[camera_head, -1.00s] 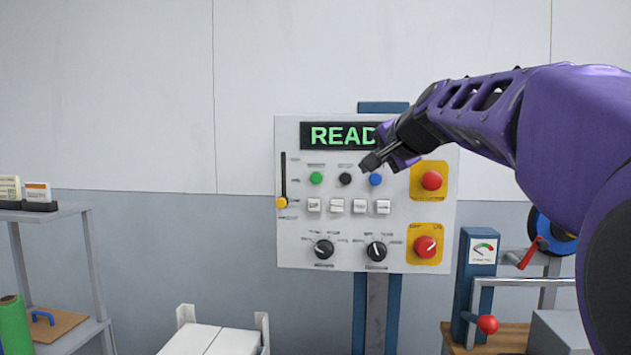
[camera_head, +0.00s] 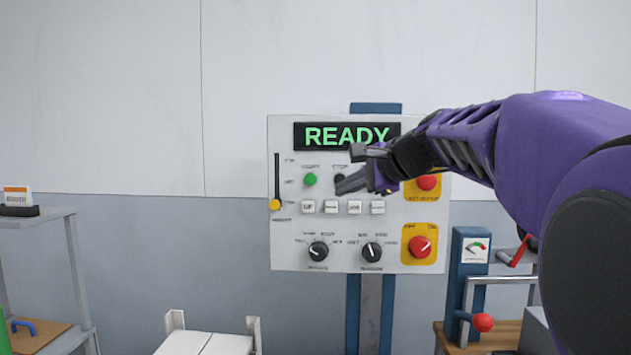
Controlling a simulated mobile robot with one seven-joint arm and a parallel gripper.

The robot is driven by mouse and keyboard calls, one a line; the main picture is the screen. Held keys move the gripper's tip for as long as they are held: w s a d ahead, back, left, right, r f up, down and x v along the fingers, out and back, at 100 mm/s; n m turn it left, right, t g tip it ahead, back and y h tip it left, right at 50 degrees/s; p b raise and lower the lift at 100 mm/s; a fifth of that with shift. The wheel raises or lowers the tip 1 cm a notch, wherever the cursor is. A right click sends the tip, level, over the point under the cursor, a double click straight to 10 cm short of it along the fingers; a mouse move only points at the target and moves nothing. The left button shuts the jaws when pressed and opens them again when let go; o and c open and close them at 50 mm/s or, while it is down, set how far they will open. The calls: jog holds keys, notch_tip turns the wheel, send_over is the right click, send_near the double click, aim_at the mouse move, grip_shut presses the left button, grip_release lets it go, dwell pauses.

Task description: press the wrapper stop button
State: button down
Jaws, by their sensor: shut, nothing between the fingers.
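The wrapper control panel (camera_head: 290,235) is a light grey board on a blue and grey post. Its display (camera_head: 347,136) reads READY in green. The black button (camera_head: 340,178), under a label that seems to read STOP, sits right of the green button (camera_head: 310,179). My gripper (camera_head: 340,187) is shut and empty, its tip just at the lower edge of the black button in the picture. I cannot tell if it touches. The blue button is hidden behind my gripper.
A red button (camera_head: 427,182) on a yellow plate and a red rotary switch (camera_head: 420,246) are at the panel's right. White keys (camera_head: 331,207), two black knobs (camera_head: 318,251) and a yellow slider (camera_head: 275,204) are near. A shelf (camera_head: 45,214) stands left.

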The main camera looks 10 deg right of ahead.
jog(key=p, duration=0.5)
send_near(340, 179)
jog(key=w+a+f, duration=0.3)
jog(key=a+f, duration=0.1)
jog(key=shift+w, duration=0.25)
jog(key=shift+w+r, duration=0.1)
dwell(1.4)
jog(key=shift+w, duration=0.35)
jog(key=shift+w+d+p, duration=0.1)
jog(key=shift+w+p, duration=0.35)
jog(key=shift+p, duration=0.15)
dwell(0.5)
jog(key=shift+s, duration=0.1)
jog(key=shift+s+b, duration=0.6)
jog(key=shift+s, duration=0.2)
